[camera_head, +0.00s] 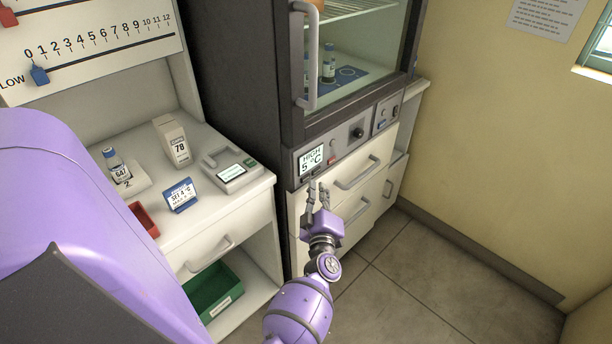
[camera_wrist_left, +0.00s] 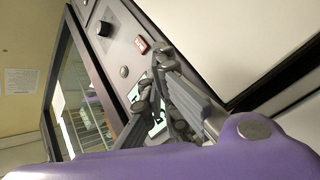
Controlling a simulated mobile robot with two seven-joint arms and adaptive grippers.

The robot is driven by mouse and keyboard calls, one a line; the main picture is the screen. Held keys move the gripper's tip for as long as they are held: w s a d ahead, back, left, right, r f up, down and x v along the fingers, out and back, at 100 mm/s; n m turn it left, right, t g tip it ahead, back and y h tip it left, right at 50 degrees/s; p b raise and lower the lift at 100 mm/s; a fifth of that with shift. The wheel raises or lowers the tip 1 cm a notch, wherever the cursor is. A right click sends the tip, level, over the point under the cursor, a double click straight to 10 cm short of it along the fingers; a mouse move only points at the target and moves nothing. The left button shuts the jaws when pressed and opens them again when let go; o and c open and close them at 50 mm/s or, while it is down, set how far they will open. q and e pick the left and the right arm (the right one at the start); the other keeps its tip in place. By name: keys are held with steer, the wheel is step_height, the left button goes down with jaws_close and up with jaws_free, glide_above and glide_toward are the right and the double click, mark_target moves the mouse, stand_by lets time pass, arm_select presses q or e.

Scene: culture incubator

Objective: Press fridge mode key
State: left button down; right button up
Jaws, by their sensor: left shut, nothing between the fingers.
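The fridge (camera_head: 345,85) has a grey control panel (camera_head: 345,142) below its glass door. The panel's lit display (camera_head: 311,159) reads "HIGH" and "5 °C". Small dark keys (camera_head: 309,176) sit just under the display; their labels are too small to read, so I cannot tell which is the mode key. My left gripper (camera_head: 317,187) is shut and empty, with its fingertips just below and in front of the display. In the left wrist view its fingertips (camera_wrist_left: 155,82) cover part of the display (camera_wrist_left: 157,112). I cannot tell whether they touch the panel. My right gripper is not in view.
A red button (camera_head: 332,160) and a black knob (camera_head: 357,132) are on the panel, right of the display. White drawers with handles (camera_head: 357,173) are below. A white counter (camera_head: 225,205) at left holds a vial (camera_head: 116,165), a blue sign (camera_head: 180,195) and a small device (camera_head: 232,172).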

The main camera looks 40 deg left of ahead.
arm_select(q)
steer(key=shift+s+d, duration=0.2)
steer(key=shift+d, duration=2.3)
